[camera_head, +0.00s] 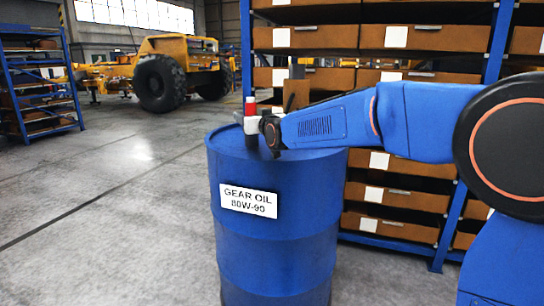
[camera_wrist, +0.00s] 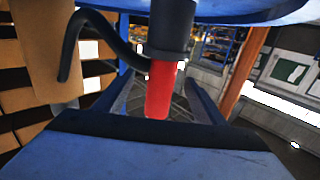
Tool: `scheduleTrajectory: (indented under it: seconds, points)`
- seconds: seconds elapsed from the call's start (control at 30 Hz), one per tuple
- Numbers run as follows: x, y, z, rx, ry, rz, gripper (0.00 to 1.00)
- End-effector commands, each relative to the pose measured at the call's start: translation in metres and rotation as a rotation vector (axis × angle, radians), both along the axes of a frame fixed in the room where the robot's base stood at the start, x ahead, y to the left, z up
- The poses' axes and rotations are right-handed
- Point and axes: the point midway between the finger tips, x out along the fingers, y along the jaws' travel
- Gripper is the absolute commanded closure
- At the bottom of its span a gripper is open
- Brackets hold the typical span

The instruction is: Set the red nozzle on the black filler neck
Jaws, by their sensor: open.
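The red nozzle (camera_head: 250,104) stands upright on the black filler neck (camera_head: 251,143) on top of the blue drum (camera_head: 268,225). In the wrist view, which is upside down, the red nozzle (camera_wrist: 160,92) is in line with the black neck (camera_wrist: 171,28) and meets its end. My gripper (camera_head: 252,124) is at the nozzle, reaching in from the right. In the wrist view its fingers lie on either side of the nozzle, open, with gaps showing. The exact seating at the joint is partly hidden by the gripper in the head view.
A black curved hose (camera_wrist: 98,20) hangs beside the neck in the wrist view. A brown upright block (camera_head: 296,93) stands just behind my arm. Shelves with brown boxes (camera_head: 400,38) fill the right background. The floor (camera_head: 110,220) left of the drum is clear.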

Motion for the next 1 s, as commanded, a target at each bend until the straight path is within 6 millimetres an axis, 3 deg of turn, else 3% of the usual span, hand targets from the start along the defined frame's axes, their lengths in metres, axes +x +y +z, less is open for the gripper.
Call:
scheduleTrajectory:
  seconds: [0.13, 0.3, 0.33, 1.0]
  points:
    - [0.0, 0.0, 0.0, 0.0, 0.0, 0.0, 0.38]
    - [0.0, 0.0, 0.0, 0.0, 0.0, 0.0, 0.79]
    - [0.0, 0.0, 0.0, 0.0, 0.0, 0.0, 0.83]
    - [0.0, 0.0, 0.019, 0.001, -0.003, 0.0, 0.86]
